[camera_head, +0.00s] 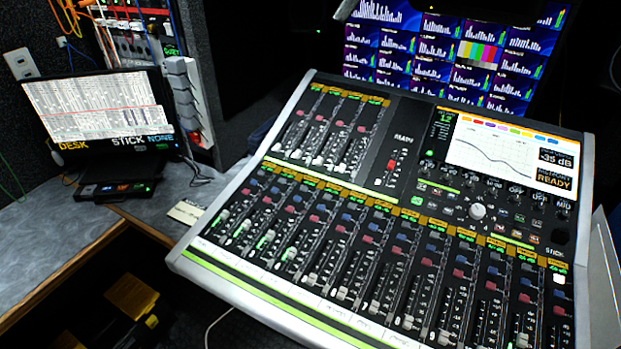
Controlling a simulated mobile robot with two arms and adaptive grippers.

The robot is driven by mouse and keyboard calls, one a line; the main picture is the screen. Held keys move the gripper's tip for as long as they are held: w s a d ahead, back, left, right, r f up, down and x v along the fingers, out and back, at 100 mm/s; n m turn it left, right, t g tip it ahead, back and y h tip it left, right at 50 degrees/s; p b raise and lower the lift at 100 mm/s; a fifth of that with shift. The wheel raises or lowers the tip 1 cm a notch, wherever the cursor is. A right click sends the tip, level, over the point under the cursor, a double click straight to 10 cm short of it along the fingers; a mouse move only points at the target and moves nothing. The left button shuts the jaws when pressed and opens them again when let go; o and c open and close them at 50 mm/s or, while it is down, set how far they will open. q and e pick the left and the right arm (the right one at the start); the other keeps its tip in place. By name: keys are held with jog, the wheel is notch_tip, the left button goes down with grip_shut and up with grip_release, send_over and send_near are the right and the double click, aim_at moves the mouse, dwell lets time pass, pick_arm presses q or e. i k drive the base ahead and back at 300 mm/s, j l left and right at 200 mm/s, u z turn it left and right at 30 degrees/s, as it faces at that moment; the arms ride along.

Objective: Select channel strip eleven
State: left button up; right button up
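The mixing console (185,258) fills the middle and right, tilted, with a silver frame. Its lower bank is a long row of channel strips with orange labels, coloured buttons and faders. The strip numbers are too small to read, so I cannot tell which is eleven. At the right end of the row, a strip has a brightly lit white button (558,279). A small green display (445,117) appears to read 12. The console screen (497,150) shows a curve, with "-35 dB" and "READY" beside it. Neither gripper is in view.
A monitor wall (430,50) stands behind the console. A laptop-like screen (95,108) marked "DESK STICK NONE" sits on the grey desk (35,240) at left. A dark unit (115,190) lies before it. Yellow and dark shapes (130,296) are below the desk.

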aim_at(528, 268)
jog(key=z, duration=1.65)
